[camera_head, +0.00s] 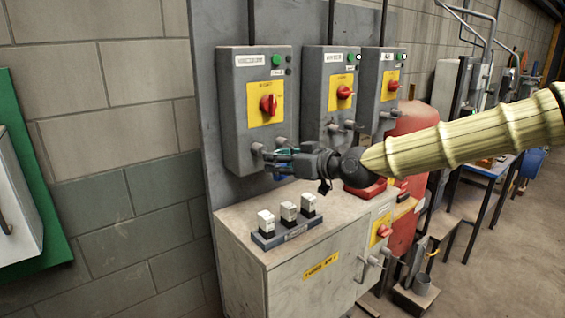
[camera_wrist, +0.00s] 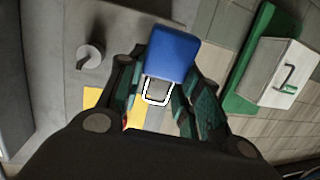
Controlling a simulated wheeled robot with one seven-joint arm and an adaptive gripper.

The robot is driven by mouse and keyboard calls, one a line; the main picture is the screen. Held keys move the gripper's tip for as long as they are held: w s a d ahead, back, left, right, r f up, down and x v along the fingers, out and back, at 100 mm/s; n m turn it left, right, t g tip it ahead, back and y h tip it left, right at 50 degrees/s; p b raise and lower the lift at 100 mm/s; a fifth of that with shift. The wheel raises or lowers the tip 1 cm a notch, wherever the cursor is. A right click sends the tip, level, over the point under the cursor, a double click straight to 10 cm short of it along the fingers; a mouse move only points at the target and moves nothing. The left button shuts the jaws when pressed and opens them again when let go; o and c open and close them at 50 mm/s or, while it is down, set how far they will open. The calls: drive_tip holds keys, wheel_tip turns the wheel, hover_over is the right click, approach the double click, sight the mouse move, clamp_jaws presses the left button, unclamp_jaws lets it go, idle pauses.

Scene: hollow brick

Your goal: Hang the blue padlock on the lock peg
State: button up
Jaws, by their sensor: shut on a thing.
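The blue padlock (camera_wrist: 173,52) is between the two fingers of my gripper (camera_wrist: 162,78) in the wrist view. Its pale shackle (camera_wrist: 157,100) points toward the bottom of that view. The fingers hide most of the padlock there. Short grey pegs (camera_head: 258,148) stick out at the lower edge of this box, close to the fingertips. A round grey peg or knob (camera_wrist: 90,55) shows left of the padlock in the wrist view, apart from it. I cannot tell which peg is the lock peg.
Two more switch boxes (camera_head: 327,95) with red knobs stand to the right. Below my gripper, a cabinet (camera_head: 235,222) carries a dark rack (camera_head: 262,243) with three white-topped blocks. A green board (camera_head: 60,225) with a white box is at the left.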

drive_tip(key=shift+w+r+x, duration=0.1)
drive_tip(key=shift+x, duration=0.75)
drive_tip(key=shift+w+r+x, duration=0.1)
drive_tip(key=shift+w+x, duration=0.05)
drive_tip(key=shift+x, duration=0.7)
drive_tip(key=shift+w+a+f+b, duration=0.25)
drive_tip(key=shift+w+f+b, duration=0.15)
drive_tip(key=shift+w, duration=0.1)
drive_tip(key=o, duration=1.2)
drive_tip(key=shift+d, duration=0.1)
